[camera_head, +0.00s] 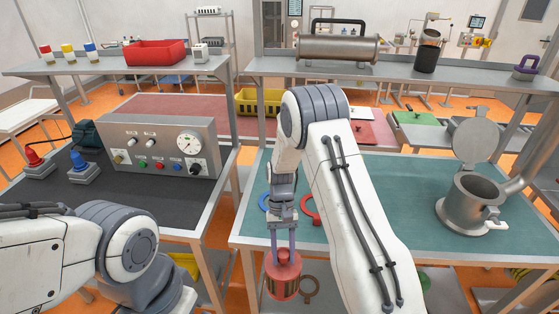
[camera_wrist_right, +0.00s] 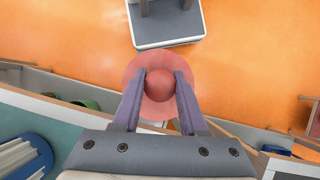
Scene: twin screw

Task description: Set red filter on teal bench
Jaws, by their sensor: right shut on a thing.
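My right gripper (camera_head: 284,250) is shut on the round knob of the red filter (camera_head: 283,282). The wrist view shows the two fingers (camera_wrist_right: 160,88) on either side of the red knob, with the filter's wide red disc (camera_wrist_right: 133,79) below. The filter hangs upright just in front of the teal bench's front edge, and orange floor lies beneath it. The teal bench (camera_head: 385,200) has a grey metal rim. My right arm hides part of its middle. My left arm is at the lower left, and its gripper is out of view.
A blue ring (camera_head: 264,203) and a red ring (camera_head: 309,207) lie on the teal bench near my right forearm. A metal pot (camera_head: 470,208) with a raised lid stands at its right. A dark ring-shaped part (camera_head: 310,289) shows below. The bench's middle right is clear.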

